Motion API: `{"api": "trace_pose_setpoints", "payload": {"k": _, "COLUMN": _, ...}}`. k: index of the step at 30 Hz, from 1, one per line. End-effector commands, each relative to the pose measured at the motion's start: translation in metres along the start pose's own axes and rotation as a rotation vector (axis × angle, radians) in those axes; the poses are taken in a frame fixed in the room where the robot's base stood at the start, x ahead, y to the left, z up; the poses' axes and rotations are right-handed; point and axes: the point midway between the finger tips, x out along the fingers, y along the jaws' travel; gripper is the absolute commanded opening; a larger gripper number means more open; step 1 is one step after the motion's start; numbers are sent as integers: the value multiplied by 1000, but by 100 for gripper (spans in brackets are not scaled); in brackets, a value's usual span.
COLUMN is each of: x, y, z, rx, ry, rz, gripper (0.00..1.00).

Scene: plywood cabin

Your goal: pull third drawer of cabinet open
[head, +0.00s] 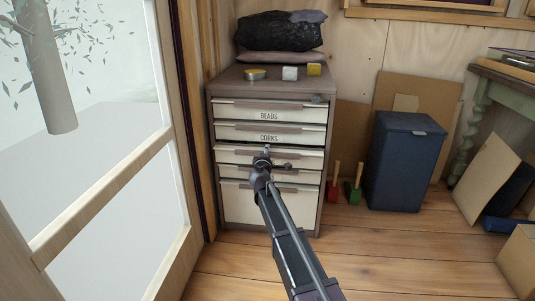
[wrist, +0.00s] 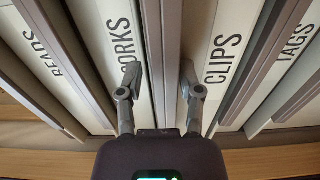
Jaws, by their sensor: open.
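The cabinet (head: 216,150) is a grey-brown unit with cream drawer fronts, standing against the wall in the head view. The top two drawers read BEADS and CORKS. The third drawer (head: 231,155) is below them, and its CLIPS label (wrist: 223,60) shows in the wrist view. My gripper (head: 264,152) is in front of this drawer and hides its middle. In the wrist view my open fingers (wrist: 160,82) lie on either side of the brown handle strip (wrist: 166,40) between CORKS and CLIPS. I cannot tell whether they touch it.
A blue bin (head: 404,165) stands to the right. A glazed door (head: 100,205) is close on the left. Floor ahead is clear.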

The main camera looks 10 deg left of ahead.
Motion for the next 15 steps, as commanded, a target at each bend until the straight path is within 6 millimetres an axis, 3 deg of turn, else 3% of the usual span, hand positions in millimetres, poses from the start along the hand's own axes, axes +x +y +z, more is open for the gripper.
{"api": "trace_pose_setpoints", "payload": {"k": 4, "x": 0, "y": 0, "z": 0, "rx": 0, "ry": 0, "rz": 0, "gripper": 47}}
{"api": "trace_pose_setpoints", "payload": {"k": 5, "x": 0, "y": 0, "z": 0, "rx": 0, "ry": 0, "rz": 0, "gripper": 41}}
{"api": "trace_pose_setpoints", "payload": {"k": 9, "x": 0, "y": 0, "z": 0, "rx": 0, "ry": 0, "rz": 0, "gripper": 0}}
{"api": "trace_pose_setpoints", "payload": {"k": 15, "x": 0, "y": 1, "z": 0, "rx": -1, "ry": 0, "rz": 1, "gripper": 0}}
